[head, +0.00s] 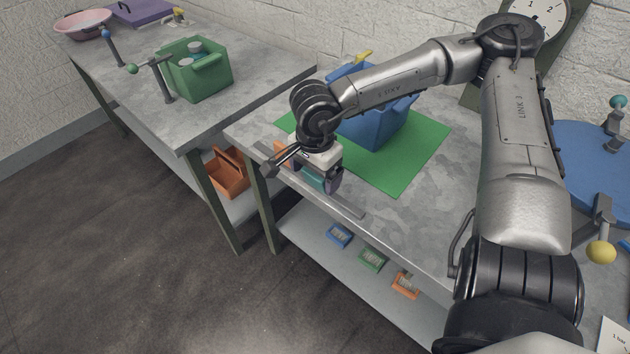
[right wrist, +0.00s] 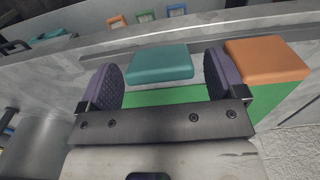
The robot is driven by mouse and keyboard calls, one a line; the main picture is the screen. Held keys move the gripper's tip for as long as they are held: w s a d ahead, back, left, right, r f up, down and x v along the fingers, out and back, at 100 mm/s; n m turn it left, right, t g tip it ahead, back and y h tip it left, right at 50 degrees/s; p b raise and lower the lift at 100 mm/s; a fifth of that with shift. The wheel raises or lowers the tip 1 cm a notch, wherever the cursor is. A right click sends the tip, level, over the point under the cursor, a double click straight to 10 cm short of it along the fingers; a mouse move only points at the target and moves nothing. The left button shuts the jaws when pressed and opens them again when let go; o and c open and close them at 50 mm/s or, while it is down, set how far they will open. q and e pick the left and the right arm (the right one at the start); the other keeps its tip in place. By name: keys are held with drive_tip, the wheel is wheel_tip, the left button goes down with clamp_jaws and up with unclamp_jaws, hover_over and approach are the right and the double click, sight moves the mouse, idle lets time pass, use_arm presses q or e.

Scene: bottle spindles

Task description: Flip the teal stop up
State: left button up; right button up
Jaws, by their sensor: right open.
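The teal stop (head: 313,180) is a small rounded block at the front edge of the near table, partly hidden by my right gripper (head: 319,174) in the head view. In the right wrist view, the teal stop (right wrist: 160,63) shows its broad face between the two purple-padded fingers of my right gripper (right wrist: 163,78). My left gripper is in neither view.
An orange stop (right wrist: 268,58) sits close beside the right finger in the wrist view. A blue bin (head: 372,125) stands on a green mat (head: 412,160) behind. A metal strip (head: 345,206) runs along the front edge. Small boxes sit on the shelf below.

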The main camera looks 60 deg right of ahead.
drive_tip(key=shift+f, duration=0.9)
drive_tip(key=c, duration=0.9)
drive_tip(key=shift+d+r, duration=0.1)
drive_tip(key=shift+r, duration=0.1)
drive_tip(key=y+p, duration=0.1)
drive_tip(key=p, duration=0.3)
drive_tip(key=y+p, duration=0.1)
drive_tip(key=p, duration=0.3)
drive_tip(key=d+p, duration=0.1)
drive_tip(key=p, duration=0.4)
drive_tip(key=shift+s+r+t+y, duration=0.15)
drive_tip(key=shift+r+t+y, duration=0.1)
drive_tip(key=shift+t+y, duration=0.15)
drive_tip(key=shift+f+p, duration=0.15)
drive_tip(key=shift+p, duration=0.3)
drive_tip(key=shift+f, duration=0.1)
